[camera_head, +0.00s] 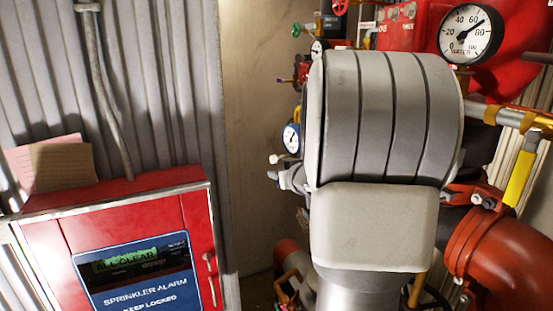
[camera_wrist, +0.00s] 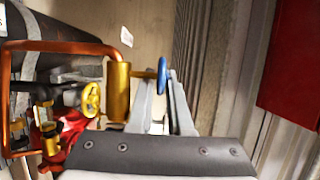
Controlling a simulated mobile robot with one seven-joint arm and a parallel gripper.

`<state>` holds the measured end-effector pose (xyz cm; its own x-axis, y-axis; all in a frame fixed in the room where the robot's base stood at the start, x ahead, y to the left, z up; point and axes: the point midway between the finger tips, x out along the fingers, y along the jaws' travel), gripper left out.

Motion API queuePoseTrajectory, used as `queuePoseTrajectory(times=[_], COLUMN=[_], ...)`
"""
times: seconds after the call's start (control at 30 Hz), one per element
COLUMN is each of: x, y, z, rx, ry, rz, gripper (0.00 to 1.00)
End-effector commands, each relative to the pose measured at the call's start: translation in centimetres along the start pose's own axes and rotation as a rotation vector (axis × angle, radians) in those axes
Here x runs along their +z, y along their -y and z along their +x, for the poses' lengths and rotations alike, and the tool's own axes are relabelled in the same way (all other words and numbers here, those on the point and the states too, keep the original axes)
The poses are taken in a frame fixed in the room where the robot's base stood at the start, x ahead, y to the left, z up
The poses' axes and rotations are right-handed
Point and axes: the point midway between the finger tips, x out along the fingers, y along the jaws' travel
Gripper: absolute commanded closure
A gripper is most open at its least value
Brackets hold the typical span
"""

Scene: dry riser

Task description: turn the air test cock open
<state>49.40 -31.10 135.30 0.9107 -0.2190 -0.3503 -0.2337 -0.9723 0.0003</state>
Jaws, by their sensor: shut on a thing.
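In the wrist view, a brass valve body (camera_wrist: 118,92) stands upright with a short stem running right to a blue round handle (camera_wrist: 162,74), seen nearly edge-on. I take this for the air test cock, but no label on it is readable. My gripper (camera_wrist: 160,84) is shut on the blue handle, with one grey finger on each side of it. The exact contact at the fingertips is too small to tell. In the head view, my grey arm hides the cock and most of my gripper.
Left in the wrist view are a yellow handwheel (camera_wrist: 91,99), copper pipe (camera_wrist: 60,46) and red fitting (camera_wrist: 72,135). The head view shows a red sprinkler alarm cabinet (camera_head: 190,225), a water gauge (camera_head: 469,34), a blue-rimmed gauge (camera_head: 291,138) and large red pipework (camera_head: 510,250) close around my arm.

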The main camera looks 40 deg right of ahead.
Motion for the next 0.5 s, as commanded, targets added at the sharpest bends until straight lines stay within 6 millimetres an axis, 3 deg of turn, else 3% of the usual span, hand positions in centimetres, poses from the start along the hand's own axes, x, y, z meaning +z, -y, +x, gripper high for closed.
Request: queuePoseTrajectory(times=[0.5], x=[-0.06], y=[0.02], z=[0.26], rx=[0.000], ry=[0.188], rz=[-0.003], gripper=[1.00])
